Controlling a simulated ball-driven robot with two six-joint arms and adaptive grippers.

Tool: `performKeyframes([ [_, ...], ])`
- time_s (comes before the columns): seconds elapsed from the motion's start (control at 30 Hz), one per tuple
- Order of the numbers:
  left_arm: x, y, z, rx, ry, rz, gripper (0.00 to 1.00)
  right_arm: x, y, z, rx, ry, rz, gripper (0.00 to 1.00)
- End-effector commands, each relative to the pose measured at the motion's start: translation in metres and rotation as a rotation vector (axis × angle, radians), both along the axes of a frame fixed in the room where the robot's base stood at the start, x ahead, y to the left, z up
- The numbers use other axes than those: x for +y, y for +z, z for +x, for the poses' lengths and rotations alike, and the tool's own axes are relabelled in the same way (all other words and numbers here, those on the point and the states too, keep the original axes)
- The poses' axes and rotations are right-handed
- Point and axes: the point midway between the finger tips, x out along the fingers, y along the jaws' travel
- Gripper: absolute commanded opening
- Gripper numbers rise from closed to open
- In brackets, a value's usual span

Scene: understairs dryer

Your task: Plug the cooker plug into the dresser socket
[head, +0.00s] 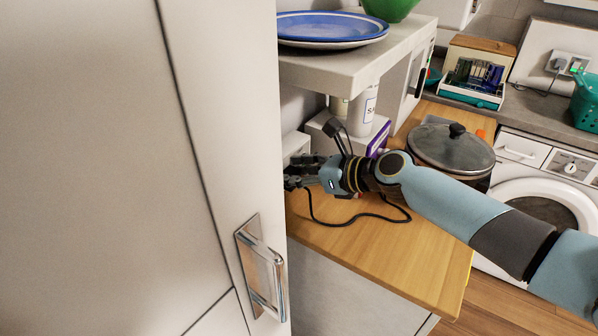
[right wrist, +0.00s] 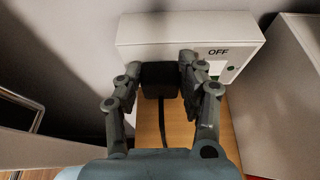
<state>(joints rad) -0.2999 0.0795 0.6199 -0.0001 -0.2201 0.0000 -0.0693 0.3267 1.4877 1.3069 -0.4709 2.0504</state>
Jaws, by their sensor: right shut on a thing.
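In the right wrist view the black cooker plug (right wrist: 160,79) sits between the two fingers of my right gripper (right wrist: 162,80). The gripper is shut on it. The plug is right up at the lower front of the white dresser socket box (right wrist: 190,36), marked OFF. I cannot tell whether its pins are in, as the socket face behind it is hidden. In the head view my right gripper (head: 297,178) is beside the tall white door, at the socket box (head: 294,146). The black cord (head: 352,222) loops over the wooden worktop. My left gripper is not in view.
The wooden worktop (head: 375,258) is clear in front. A lidded pot (head: 450,150) stands by my right forearm. A shelf (head: 345,62) with blue plates hangs above the gripper. A tall door (head: 215,130) with a metal handle closes off the left.

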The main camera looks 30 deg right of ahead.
Motion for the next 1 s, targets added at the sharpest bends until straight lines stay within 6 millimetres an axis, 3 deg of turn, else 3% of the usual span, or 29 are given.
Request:
performKeyframes([
  [0.03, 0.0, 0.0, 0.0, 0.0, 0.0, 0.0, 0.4, 0.0, 0.0, 0.0, 0.0, 0.0, 0.0, 0.44],
  [0.2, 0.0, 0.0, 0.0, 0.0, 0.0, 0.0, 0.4, 0.0, 0.0, 0.0, 0.0, 0.0, -0.001, 0.66],
  [0.57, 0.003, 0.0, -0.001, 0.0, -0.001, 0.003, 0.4, -0.003, 0.002, -0.005, 0.0, 0.0, -0.003, 0.67],
  [1.0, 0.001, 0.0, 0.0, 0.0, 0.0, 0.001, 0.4, -0.033, 0.035, -0.081, 0.002, 0.005, -0.005, 0.67],
])
